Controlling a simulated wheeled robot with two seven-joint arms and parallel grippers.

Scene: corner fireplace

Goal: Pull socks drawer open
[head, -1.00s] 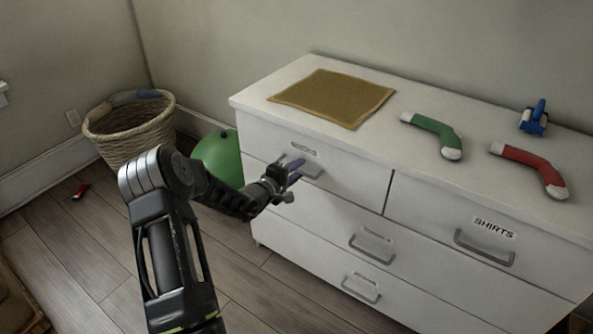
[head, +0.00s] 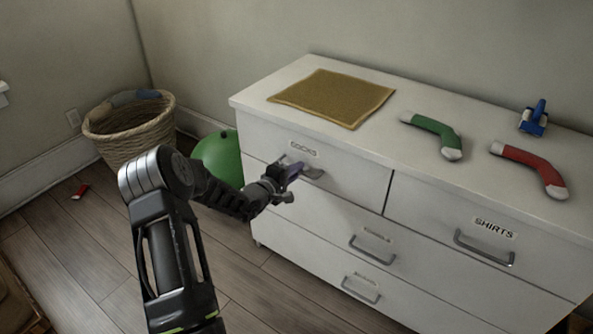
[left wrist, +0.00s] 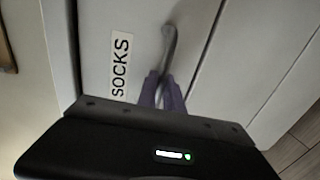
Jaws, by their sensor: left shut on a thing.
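The socks drawer (head: 345,182) is the upper left drawer of the white dresser, with a "SOCKS" label (head: 303,149) above its grey handle (head: 316,174). Its front looks flush with the dresser. The label (left wrist: 120,64) and handle (left wrist: 169,45) also show in the left wrist view. My left gripper (head: 297,170) is at the handle, its purple fingers (left wrist: 163,92) shut on it near one end. The fingers hide part of the handle. My right gripper is in neither view.
A green ball (head: 216,158) and a wicker basket (head: 130,140) stand left of the dresser. On the dresser top (head: 300,75) lie a brown cloth (head: 332,97), a green sock (head: 433,135), a red sock (head: 530,168) and a blue object (head: 535,118).

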